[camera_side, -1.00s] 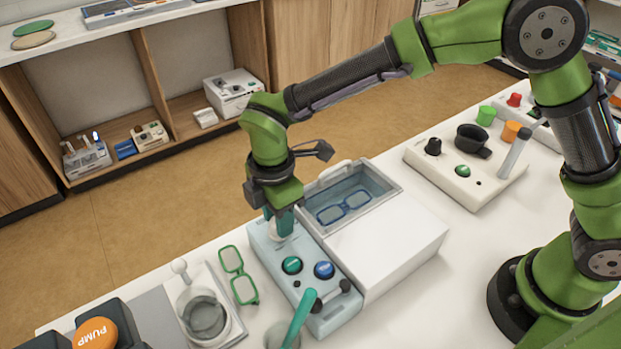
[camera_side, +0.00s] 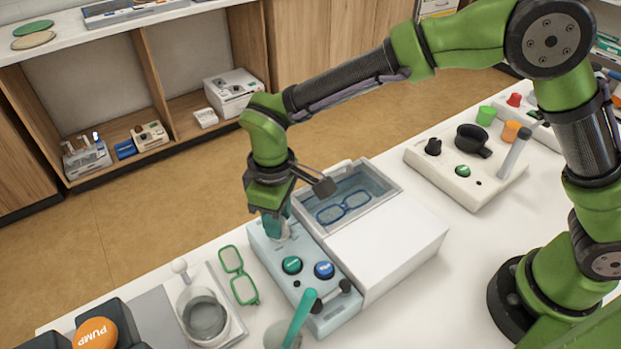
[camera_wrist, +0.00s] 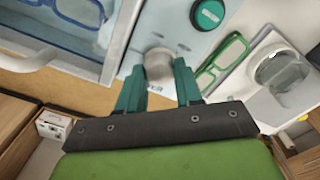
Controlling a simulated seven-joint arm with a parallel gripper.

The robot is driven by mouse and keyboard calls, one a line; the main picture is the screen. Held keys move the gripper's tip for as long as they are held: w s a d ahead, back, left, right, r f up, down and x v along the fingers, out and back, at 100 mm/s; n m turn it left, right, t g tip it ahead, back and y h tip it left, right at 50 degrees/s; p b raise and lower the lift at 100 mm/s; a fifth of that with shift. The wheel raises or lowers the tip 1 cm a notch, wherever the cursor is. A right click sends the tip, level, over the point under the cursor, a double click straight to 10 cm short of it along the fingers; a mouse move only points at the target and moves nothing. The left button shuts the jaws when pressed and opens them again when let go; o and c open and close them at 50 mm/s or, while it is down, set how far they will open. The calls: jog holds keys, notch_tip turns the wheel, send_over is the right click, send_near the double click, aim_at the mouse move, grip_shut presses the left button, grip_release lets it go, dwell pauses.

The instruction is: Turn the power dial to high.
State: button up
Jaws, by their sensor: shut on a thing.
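The power dial (camera_wrist: 159,66) is a pale grey round knob at the far end of a light blue control panel (camera_side: 262,248). The panel is fixed along the left side of a white box with a basin. My gripper (camera_side: 275,226) points down over that end of the panel, and its teal fingers are shut on the dial. In the wrist view my gripper (camera_wrist: 160,85) has one finger on each side of the dial. The fingers hide most of the dial in the side view, and its markings cannot be read.
Green (camera_side: 292,265) and blue (camera_side: 324,270) buttons and a black lever (camera_side: 344,287) sit on the same panel. Blue glasses (camera_side: 343,207) lie in the basin (camera_side: 381,185). Green glasses (camera_side: 238,275) and a clear cup (camera_side: 203,314) stand left. A cream device (camera_side: 468,185) stands right.

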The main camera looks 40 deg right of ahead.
jog(key=m, duration=0.5)
jog(key=shift+r+m, duration=0.1)
jog(key=shift+m, duration=2.5)
jog(key=o, duration=1)
jog(key=shift+o, duration=0.2)
notch_tip(320, 180, up, 17)
